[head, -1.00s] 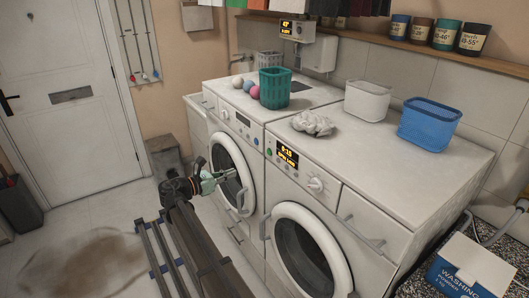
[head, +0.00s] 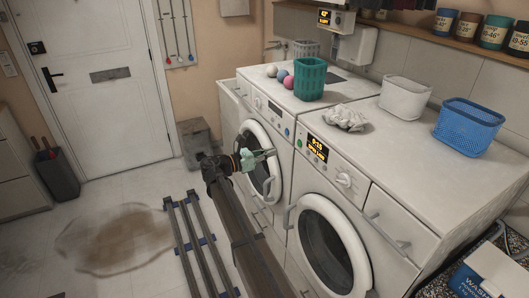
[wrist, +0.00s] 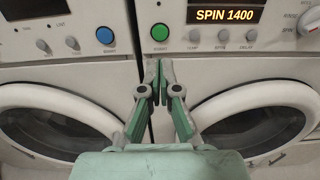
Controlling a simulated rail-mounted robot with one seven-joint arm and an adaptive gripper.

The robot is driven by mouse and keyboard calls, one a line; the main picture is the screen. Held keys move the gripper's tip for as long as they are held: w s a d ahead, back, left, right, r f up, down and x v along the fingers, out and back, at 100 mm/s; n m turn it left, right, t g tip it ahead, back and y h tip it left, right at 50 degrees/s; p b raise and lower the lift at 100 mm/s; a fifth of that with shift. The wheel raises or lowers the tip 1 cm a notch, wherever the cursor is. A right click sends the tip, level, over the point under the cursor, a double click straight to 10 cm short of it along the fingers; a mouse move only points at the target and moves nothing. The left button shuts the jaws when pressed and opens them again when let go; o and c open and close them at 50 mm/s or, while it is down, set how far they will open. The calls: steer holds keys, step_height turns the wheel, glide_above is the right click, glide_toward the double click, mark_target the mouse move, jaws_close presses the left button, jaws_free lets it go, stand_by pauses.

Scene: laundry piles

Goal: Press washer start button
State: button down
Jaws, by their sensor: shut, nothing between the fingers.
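Two white front-loading machines stand side by side. The right machine (head: 352,181) has a lit display (head: 318,148), which reads "SPIN 1400" in the wrist view (wrist: 226,15). A round green button (wrist: 159,32) sits left of that display; it also shows in the head view (head: 299,143). The left machine (head: 262,112) has a blue button (wrist: 105,35) at the right end of its panel. My gripper (wrist: 157,82) is shut and empty, in front of the machines near the seam between them. In the wrist picture its fingertips appear just below the green button, with no contact visible.
Round doors (head: 333,240) and handles stick out below the panels. Balls, a green basket (head: 310,78), a crumpled cloth (head: 345,118), a white basket (head: 404,97) and a blue basket (head: 468,126) stand on top. Open floor lies left, with a brown stain (head: 115,238).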

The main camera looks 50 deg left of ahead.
mark_target(299, 143)
steer(key=p+x, duration=0.3)
steer(key=x, duration=0.6)
steer(key=shift+w+d, duration=0.15)
steer(key=shift+w, duration=0.15)
steer(key=shift+w+d, duration=0.15)
steer(key=shift+w, duration=0.4)
steer(key=shift+w+r, duration=0.1)
steer(key=shift+w, duration=0.05)
steer(key=shift+s, duration=0.45)
steer(key=b+v, duration=0.3)
steer(key=v, duration=1)
steer(key=shift+s+a, duration=0.25)
steer(key=shift+s, duration=0.05)
